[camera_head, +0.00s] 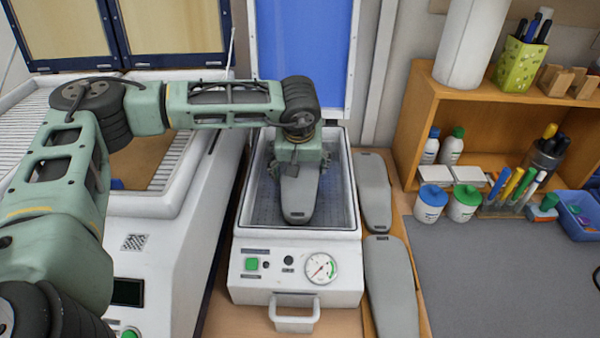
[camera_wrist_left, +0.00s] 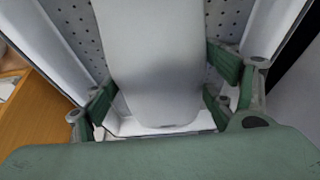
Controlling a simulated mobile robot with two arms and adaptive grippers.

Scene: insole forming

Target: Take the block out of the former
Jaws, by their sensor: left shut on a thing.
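The former (camera_head: 296,270) is a white box with an open top, a perforated bed inside and a front panel with a dial, a green button and a handle. A grey insole-shaped block (camera_head: 299,205) is in the former's well. My left gripper (camera_head: 299,168) reaches down over the block from above and is shut on it. In the left wrist view the green fingers (camera_wrist_left: 165,88) lie on both sides of the block (camera_wrist_left: 155,60), with the perforated bed (camera_wrist_left: 75,20) beneath. I cannot tell whether the block touches the bed. My right gripper is not in view.
Two more grey blocks lie right of the former, one behind (camera_head: 373,190) and one in front (camera_head: 390,290). A large white machine (camera_head: 185,235) stands close on the left. A wooden shelf (camera_head: 410,125) and a grey mat (camera_head: 500,280) are on the right.

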